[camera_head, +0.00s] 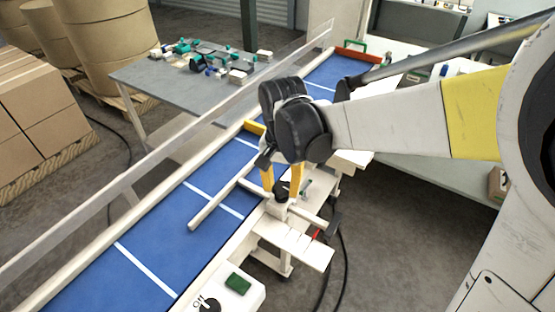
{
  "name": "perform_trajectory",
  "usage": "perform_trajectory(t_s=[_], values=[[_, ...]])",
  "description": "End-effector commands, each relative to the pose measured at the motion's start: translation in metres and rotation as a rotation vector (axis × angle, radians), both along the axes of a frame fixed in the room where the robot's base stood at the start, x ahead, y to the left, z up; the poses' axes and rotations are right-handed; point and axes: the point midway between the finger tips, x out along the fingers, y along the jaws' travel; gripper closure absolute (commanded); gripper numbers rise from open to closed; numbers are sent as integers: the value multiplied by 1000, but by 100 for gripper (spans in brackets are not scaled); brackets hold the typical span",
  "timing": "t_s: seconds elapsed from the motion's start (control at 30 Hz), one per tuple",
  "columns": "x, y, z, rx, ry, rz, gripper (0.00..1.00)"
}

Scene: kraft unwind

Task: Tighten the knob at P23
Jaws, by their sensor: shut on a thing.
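My gripper (282,178) is at the near rail of the blue conveyor, pointing down with its two yellow fingers around a small black knob (281,190). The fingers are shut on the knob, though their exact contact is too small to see. The knob sits on top of a cream clamp block (280,208) on the rail. A cream guide bar (215,207) runs from near the block over the blue belt (150,240). No P23 label is readable.
A cream plate (300,246) juts out in front of the block. A control box (228,291) with a dial and green button is nearer. A grey table (195,80) with several green and black parts stands behind. Cardboard boxes (35,100) and paper rolls (105,40) are at the left.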

Motion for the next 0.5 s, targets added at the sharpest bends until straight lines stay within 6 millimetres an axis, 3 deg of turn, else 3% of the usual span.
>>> perform_trajectory(t_s=[0.2,0.23,0.3,0.5], values=[[0,0,1,1,0,1,90],[0,0,1,1,0,1,54],[0,0,1,1,0,1,34],[0,0,0,0,0,2,34]])
